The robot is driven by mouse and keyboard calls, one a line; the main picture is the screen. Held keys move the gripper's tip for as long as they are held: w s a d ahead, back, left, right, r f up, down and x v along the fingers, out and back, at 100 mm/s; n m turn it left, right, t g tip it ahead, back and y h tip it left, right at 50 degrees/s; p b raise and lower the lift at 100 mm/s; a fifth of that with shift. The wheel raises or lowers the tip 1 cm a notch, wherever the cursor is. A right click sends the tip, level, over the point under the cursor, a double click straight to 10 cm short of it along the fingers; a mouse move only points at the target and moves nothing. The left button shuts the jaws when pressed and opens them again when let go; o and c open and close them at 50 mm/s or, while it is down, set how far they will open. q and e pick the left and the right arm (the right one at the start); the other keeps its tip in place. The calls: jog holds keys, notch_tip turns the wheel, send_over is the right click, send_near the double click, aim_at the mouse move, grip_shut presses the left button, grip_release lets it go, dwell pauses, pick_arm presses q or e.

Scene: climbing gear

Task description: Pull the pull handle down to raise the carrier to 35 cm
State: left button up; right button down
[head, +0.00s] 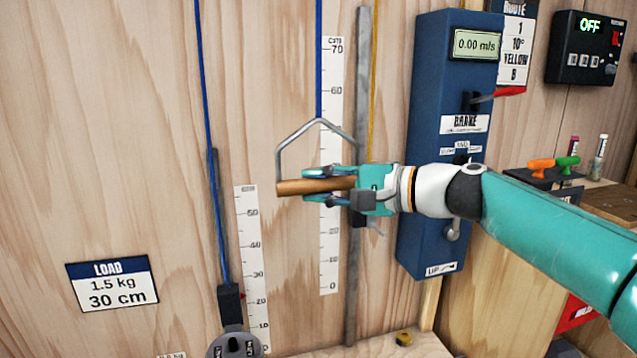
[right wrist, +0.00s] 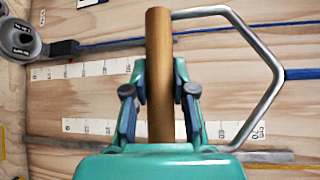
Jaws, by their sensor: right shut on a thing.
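The pull handle (head: 293,187) is a wooden bar under a bent metal bail, hung on a blue rope before the right-hand scale (head: 330,255). My right gripper (head: 318,187) is shut around the bar; the right wrist view also shows the bar (right wrist: 159,40) between its fingers (right wrist: 160,95). The carrier (head: 230,303) is a black block on a second blue rope at the lower left. Its red pointer is slightly above the 20 mark of the left scale (head: 248,225). A grey weight (head: 235,344) sits at its foot, cut by the frame edge. My left gripper is not in view.
A blue brake box (head: 425,190) with a red lever and a 0.00 m/s display stands right of the handle. A load sign (head: 112,284) reads 1.5 kg, 30 cm.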

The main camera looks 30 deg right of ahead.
pick_arm(q)
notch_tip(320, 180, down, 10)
jog(key=b, duration=0.7)
jog(key=shift+b, duration=0.4)
pick_arm(e)
notch_tip(320, 180, down, 11)
jog(key=shift+a, duration=0.1)
jog(key=c, duration=1)
grip_release()
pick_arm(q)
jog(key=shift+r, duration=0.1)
pick_arm(e)
jog(key=shift+o, duration=0.4)
jog(key=shift+r, duration=0.1)
jog(key=v, duration=1.2)
